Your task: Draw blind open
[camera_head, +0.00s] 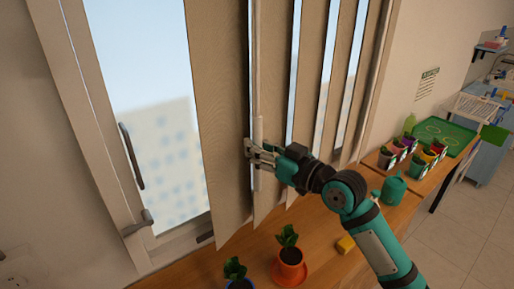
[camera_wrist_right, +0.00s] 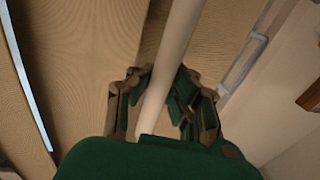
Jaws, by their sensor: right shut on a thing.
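The blind (camera_head: 222,110) is a row of beige vertical slats hanging in front of a window. The slats are turned at an angle, with narrow strips of daylight between them. A pale wand (camera_head: 257,132) hangs in front of the slats. My right gripper (camera_head: 250,151) is shut on the wand at its lower part. In the right wrist view the wand (camera_wrist_right: 177,45) runs between the fingers of my right gripper (camera_wrist_right: 160,90). Beige slats (camera_wrist_right: 85,60) fill the left of that view. My left gripper is not in view.
The left part of the window (camera_head: 150,110) is uncovered, with dark and grey handles. On the wooden sill stand two potted plants (camera_head: 290,265) and a yellow block (camera_head: 345,245).

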